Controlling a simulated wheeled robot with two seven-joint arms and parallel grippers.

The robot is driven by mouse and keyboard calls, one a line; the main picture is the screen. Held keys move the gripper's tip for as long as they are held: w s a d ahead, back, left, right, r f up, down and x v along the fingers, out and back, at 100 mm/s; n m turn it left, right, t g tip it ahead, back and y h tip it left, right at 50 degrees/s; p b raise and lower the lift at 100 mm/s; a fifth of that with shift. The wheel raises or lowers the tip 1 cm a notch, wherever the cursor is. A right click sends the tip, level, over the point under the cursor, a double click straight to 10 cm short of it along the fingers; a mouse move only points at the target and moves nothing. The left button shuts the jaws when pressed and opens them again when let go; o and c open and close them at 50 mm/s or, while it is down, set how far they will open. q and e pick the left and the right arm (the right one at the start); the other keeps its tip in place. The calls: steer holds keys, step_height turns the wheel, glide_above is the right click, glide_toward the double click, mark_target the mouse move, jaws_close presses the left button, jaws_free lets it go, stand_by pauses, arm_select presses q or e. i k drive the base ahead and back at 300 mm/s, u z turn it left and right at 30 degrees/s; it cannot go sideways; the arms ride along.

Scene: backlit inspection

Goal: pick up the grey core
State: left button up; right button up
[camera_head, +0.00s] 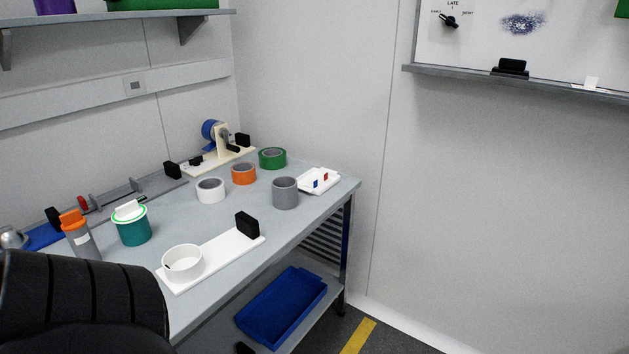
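A grey core (285,194), a short upright hollow cylinder, stands on the grey workbench (245,209) near its right front edge. A white tray with small blue and red pieces is just behind and to the right of it. Nothing covers the core in the head view. Neither of my grippers shows in the head view. A black ribbed part of my own body fills the lower left corner, well apart from the core.
A white roll (211,190), an orange roll (243,174) and a green roll (272,158) stand behind the core. A white board with a ring (183,262) lies in front. A teal container (133,229) stands left. A blue bin (281,306) sits below.

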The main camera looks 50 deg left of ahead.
mark_target(285, 193)
steer(key=i, duration=2.4)
steer(key=u, duration=1.75)
